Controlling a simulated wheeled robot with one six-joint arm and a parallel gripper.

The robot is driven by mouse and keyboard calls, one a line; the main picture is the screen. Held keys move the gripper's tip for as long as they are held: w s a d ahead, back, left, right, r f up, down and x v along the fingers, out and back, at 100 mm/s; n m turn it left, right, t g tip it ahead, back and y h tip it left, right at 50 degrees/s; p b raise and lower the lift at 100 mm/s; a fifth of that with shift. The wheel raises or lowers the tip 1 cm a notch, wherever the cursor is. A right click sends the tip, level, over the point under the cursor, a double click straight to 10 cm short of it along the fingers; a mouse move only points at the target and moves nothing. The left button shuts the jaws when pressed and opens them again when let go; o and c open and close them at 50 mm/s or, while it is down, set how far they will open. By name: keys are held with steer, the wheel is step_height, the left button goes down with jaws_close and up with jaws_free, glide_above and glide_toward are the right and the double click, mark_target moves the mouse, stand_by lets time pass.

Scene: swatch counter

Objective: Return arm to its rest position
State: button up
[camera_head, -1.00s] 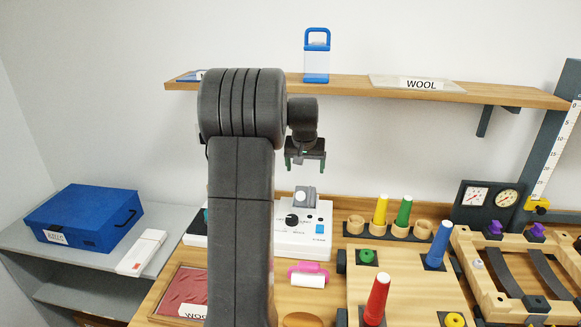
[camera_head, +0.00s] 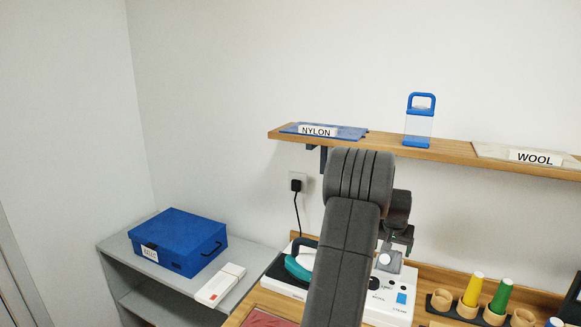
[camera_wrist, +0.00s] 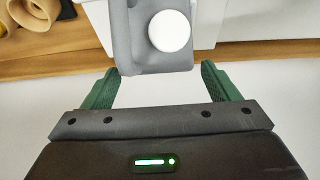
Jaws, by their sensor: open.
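My gripper (camera_head: 396,238) hangs in front of the wall, to the right of my arm's upper joint in the head view. In the wrist view its two green fingers (camera_wrist: 160,85) stand wide apart with nothing held between them. A grey block with a round white face (camera_wrist: 170,31) shows beyond the fingertips. In the head view this grey part (camera_head: 389,262) sits on the white iron station (camera_head: 392,308), just below my gripper. My arm hides part of the station and part of the teal iron (camera_head: 300,262).
A shelf (camera_head: 455,157) holds a NYLON swatch (camera_head: 345,133), a WOOL swatch (camera_head: 490,152) and a blue-handled clear container (camera_head: 418,125). A blue box (camera_head: 178,240) and a white box (camera_head: 220,285) lie on the grey side unit at left. Yellow (camera_head: 473,290) and green (camera_head: 501,296) cones stand at right.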

steer(key=shift+x, duration=0.85)
step_height(320, 180, up, 3)
steer(key=shift+s+d+r+p, duration=0.1)
steer(key=shift+r+p, duration=0.15)
steer(key=shift+p, duration=0.75)
steer(key=shift+s+d+f, duration=0.15)
steer(key=shift+s+d, duration=0.25)
steer(key=shift+s, duration=0.05)
